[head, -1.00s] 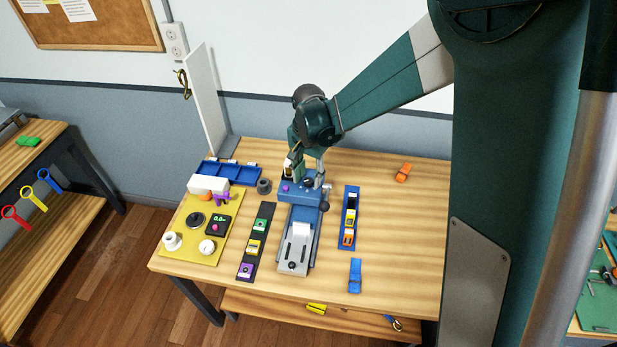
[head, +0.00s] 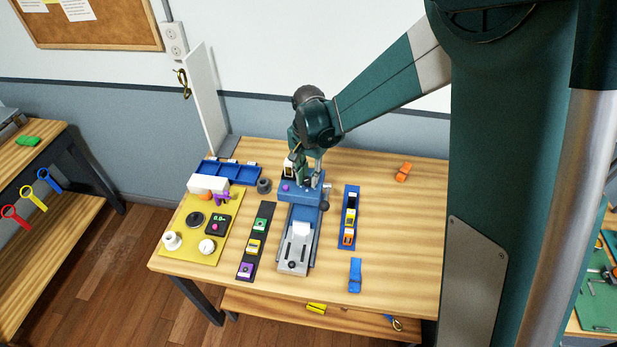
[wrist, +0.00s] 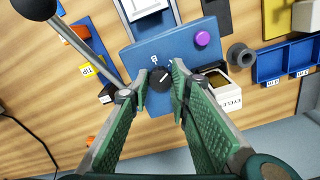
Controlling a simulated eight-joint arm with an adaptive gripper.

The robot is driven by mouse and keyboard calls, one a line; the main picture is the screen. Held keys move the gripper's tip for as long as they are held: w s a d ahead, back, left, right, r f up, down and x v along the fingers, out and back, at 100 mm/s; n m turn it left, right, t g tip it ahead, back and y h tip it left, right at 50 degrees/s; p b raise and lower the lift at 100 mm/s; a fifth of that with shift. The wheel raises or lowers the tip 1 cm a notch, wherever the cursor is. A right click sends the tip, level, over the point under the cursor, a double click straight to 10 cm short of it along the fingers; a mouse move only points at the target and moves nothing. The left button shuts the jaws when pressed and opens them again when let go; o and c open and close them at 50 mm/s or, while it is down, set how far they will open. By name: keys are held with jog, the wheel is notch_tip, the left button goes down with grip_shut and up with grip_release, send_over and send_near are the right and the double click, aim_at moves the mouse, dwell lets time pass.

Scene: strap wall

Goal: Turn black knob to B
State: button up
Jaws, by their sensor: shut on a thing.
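The black knob (wrist: 159,78) sits on the blue panel of a machine, with a white pointer line and white letters around it. One letter, which looks like B, shows at the knob's upper left in the wrist view. My gripper (wrist: 161,84) has its two fingers on either side of the knob, shut on it. In the head view my gripper (head: 305,178) is over the back of the blue machine (head: 298,217), and the knob is hard to make out there. A purple button (wrist: 202,38) is on the same panel.
A lever with a black ball (wrist: 35,8) rises beside the panel. A grey ring (head: 264,186) and blue bins (head: 232,181) stand left of the machine. A blue tray (head: 347,243) lies to its right.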

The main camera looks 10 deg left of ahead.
aim_at(308, 180)
jog(key=shift+n, duration=0.3)
jog(key=n+b, duration=0.4)
jog(key=n, duration=0.1)
jog(key=shift+f, duration=0.1)
jog(key=n+b, duration=0.2)
jog(key=n, duration=0.4)
dwell(0.4)
jog(key=o, duration=0.9)
jog(key=shift+r, duration=0.2)
jog(key=shift+r, duration=5.9)
